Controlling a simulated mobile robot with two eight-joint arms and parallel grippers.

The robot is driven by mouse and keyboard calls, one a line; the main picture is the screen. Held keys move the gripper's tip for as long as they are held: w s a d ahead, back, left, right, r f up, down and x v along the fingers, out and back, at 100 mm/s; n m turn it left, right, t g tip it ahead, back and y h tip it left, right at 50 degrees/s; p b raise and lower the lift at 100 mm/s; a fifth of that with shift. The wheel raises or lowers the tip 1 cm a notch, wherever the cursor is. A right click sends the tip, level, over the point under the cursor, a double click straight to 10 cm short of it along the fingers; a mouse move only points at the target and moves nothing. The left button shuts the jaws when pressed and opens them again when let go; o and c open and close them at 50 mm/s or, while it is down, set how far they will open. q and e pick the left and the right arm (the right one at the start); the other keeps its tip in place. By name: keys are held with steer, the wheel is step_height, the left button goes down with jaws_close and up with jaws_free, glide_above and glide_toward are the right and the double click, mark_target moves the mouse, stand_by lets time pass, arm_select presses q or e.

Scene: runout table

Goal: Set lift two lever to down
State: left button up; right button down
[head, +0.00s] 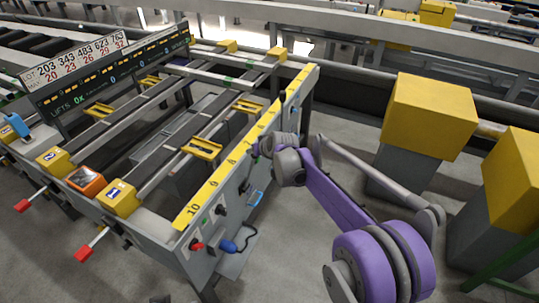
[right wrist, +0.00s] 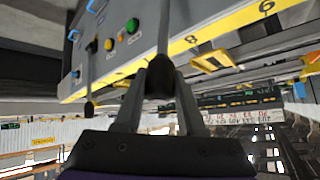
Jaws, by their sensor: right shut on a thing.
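My right gripper (right wrist: 160,80) is shut on the dark knob (right wrist: 159,88) of a thin lever that comes from the grey side panel (right wrist: 150,15) of the runout table. In the head view my right gripper (head: 258,147) is at that panel's yellow top rail, and its fingertips and the lever are mostly hidden. A second dark-knobbed lever (right wrist: 89,108) stands apart to the left in the right wrist view, untouched. I cannot read which lever is lift two. My left gripper is not in view.
A green button (right wrist: 133,25) and a yellow button (right wrist: 109,45) sit on the panel near the held lever. Red-ended handles (head: 85,253) stick out at the table's near end. A yellow-topped block (head: 428,112) stands right of my arm.

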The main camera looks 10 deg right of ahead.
steer(key=shift+w+a+r+n+g+h+p, duration=0.1)
steer(key=shift+w+a+g+h+p, duration=0.15)
steer(key=shift+w+a+h+p, duration=0.35)
steer(key=shift+w+a+r+n+g+h+p, duration=0.15)
steer(key=shift+w+a+g, duration=0.2)
steer(key=shift+a, duration=0.6)
steer(key=shift+w+a+r+n+g+h+p, duration=0.1)
steer(key=shift+w+a+g+h+p, duration=0.25)
steer(key=shift+w+a, duration=0.3)
steer(key=shift+s+a, duration=0.1)
steer(key=c, duration=0.5)
jaws_free()
steer(key=shift+f, duration=0.1)
steer(key=v, duration=1.1)
steer(key=shift+f, duration=0.15)
steer(key=shift+s, duration=0.1)
